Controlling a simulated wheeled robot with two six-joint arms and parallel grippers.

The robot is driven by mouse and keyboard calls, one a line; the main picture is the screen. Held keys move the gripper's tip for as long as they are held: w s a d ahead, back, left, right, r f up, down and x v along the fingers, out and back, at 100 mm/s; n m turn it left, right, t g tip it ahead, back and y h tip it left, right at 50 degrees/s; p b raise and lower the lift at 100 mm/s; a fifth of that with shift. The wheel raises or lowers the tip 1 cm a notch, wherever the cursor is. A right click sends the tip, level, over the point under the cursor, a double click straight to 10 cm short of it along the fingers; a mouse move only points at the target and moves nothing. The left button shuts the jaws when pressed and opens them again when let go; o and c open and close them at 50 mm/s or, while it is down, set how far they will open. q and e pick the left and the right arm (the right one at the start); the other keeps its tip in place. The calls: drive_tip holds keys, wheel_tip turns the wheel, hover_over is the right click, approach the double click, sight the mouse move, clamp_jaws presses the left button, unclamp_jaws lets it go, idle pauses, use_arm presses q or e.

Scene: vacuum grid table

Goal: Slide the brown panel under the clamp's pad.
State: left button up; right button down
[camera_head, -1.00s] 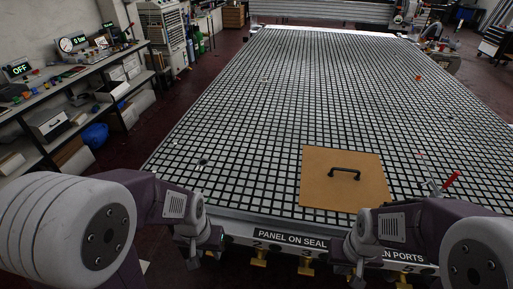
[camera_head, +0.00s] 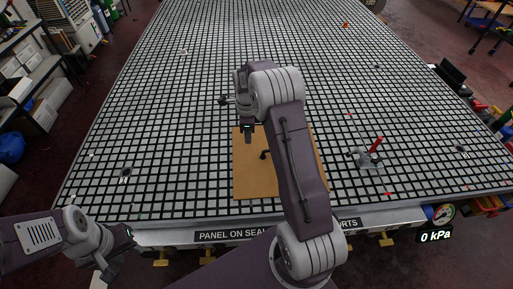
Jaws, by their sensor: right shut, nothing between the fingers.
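The brown panel (camera_head: 257,183) lies flat on the grid table near its front edge, partly covered by my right arm. A bit of its black handle (camera_head: 264,155) shows beside the arm. The clamp (camera_head: 366,158), with a red lever (camera_head: 376,144), stands on the table to the right of the panel, apart from it. Its pad is too small to make out. My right gripper (camera_head: 248,135) is over the panel's far left part, shut and empty. My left gripper (camera_head: 105,273) is low at the table's front left corner; its fingers are too unclear to judge.
The grid table (camera_head: 180,150) is mostly clear to the left of and behind the panel. A gauge (camera_head: 443,213) and a 0 kPa display (camera_head: 435,236) sit at the front right edge. Short red marks (camera_head: 388,193) lie near the clamp.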

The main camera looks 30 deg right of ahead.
sight(258, 158)
wheel_tip(258, 158, down, 10)
drive_tip(key=shift+s+a+r+p, duration=0.1)
drive_tip(key=shift+s+a+p, duration=0.05)
drive_tip(key=shift+p, duration=0.5)
drive_tip(key=d, duration=0.1)
drive_tip(key=s+d, duration=0.1)
drive_tip(key=d+p, duration=0.1)
drive_tip(key=shift+s+r, duration=0.25)
drive_tip(key=shift+s, duration=0.05)
drive_tip(key=shift+s+d, duration=0.2)
drive_tip(key=shift+d, duration=0.05)
drive_tip(key=shift+f, duration=0.1)
drive_tip(key=shift+w, duration=0.1)
drive_tip(key=s+d, duration=0.2)
drive_tip(key=d, duration=0.1)
drive_tip(key=s+d, duration=0.2)
drive_tip(key=d, duration=0.2)
drive_tip(key=s+d, duration=0.2)
drive_tip(key=d, duration=0.2)
drive_tip(key=shift+a, duration=0.15)
